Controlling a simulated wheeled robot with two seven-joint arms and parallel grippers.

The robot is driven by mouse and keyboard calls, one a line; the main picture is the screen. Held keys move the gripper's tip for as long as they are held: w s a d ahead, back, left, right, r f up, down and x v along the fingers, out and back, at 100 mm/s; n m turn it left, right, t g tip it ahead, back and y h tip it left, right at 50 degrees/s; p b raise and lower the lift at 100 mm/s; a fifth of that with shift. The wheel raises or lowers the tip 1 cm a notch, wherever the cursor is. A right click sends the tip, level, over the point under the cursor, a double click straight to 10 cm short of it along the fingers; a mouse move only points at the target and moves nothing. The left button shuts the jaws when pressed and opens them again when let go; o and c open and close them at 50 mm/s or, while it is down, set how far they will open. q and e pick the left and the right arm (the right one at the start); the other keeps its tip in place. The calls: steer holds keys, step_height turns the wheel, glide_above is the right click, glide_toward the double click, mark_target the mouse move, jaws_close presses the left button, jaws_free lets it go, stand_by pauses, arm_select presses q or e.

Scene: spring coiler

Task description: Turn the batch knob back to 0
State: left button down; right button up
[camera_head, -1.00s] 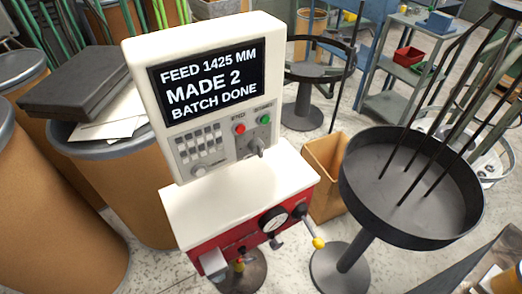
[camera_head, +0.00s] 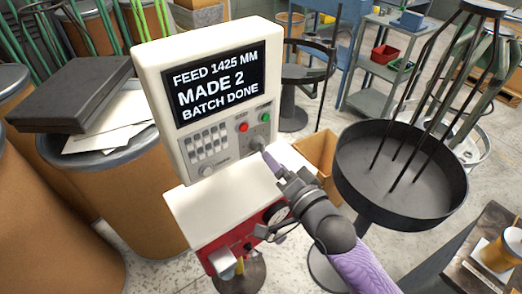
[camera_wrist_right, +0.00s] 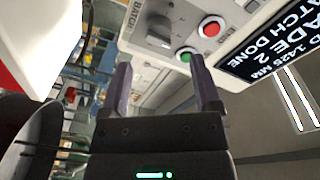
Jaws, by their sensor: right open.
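The cream machine's panel (camera_head: 226,150) carries the grey batch knob (camera_head: 257,143), just below the green button (camera_head: 265,117). In the right wrist view the knob (camera_wrist_right: 160,30), with BATCH lettered beside it, lies beyond the fingertips. My right gripper (camera_head: 268,158) reaches in from the lower right, close to the knob. Its jaws (camera_wrist_right: 160,68) are open and empty, with the knob roughly in line with the gap. They look apart from it. The knob's pointer setting is too small to read. The screen (camera_head: 212,89) reads FEED 1425 MM, MADE 2, BATCH DONE. My left gripper is out of view.
The white ledge (camera_head: 205,207) lies below the panel. A round black tray stand (camera_head: 400,180) is at right, and brown drums (camera_head: 115,190) are at left.

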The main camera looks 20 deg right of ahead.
mark_target(264, 150)
steer(key=b+x, duration=0.1)
steer(key=x, duration=0.4)
steer(key=shift+w+a, duration=0.1)
steer(key=shift+w, duration=0.3)
jaws_close()
